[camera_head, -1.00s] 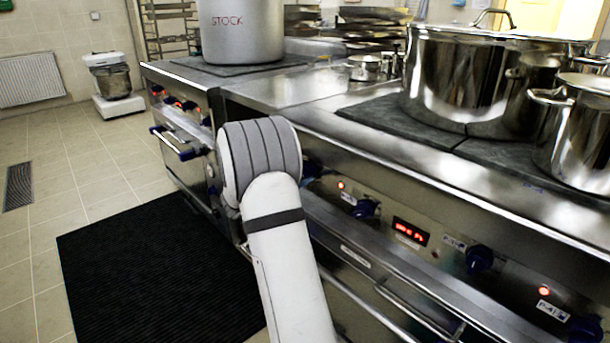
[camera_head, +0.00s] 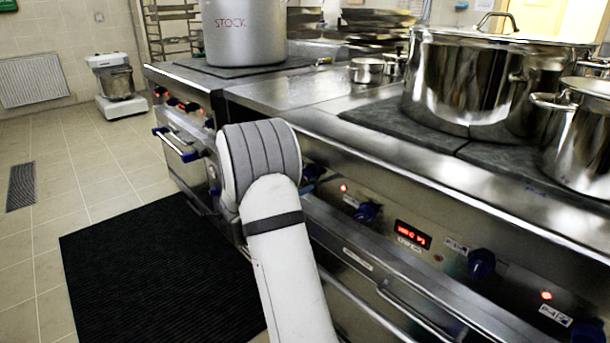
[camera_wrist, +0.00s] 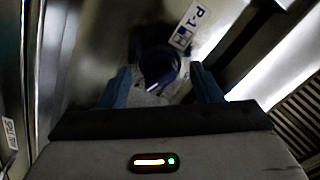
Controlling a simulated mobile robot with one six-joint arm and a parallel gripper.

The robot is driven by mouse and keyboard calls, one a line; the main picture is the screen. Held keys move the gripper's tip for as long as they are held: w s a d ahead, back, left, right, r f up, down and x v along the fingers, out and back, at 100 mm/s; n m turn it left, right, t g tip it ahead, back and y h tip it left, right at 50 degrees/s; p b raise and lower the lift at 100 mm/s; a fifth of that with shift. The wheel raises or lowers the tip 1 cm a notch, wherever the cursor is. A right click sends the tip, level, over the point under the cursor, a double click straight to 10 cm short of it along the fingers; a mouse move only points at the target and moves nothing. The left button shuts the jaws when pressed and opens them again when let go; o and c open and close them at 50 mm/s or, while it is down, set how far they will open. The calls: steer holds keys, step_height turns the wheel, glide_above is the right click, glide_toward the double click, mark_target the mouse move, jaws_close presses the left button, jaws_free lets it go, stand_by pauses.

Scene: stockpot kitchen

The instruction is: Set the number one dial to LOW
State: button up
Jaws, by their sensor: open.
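My gripper (camera_wrist: 162,86) is open, with one blue finger on each side of the dial. I cannot tell whether either finger touches it. The dial's pointer setting is too dark to read.
More blue dials (camera_head: 367,212) with red lights and a red display (camera_head: 412,234) line the panel. Oven handles (camera_head: 420,312) stick out below. A large steel pot (camera_head: 465,85) and the STOCK pot (camera_head: 243,38) stand on top. A black mat (camera_head: 150,265) lies on open floor.

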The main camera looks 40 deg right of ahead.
steer(key=a+p, duration=0.1)
steer(key=a, duration=0.5)
steer(key=shift+s+a+p, duration=0.25)
steer(key=shift+a+p, duration=0.05)
steer(key=shift+a, duration=0.1)
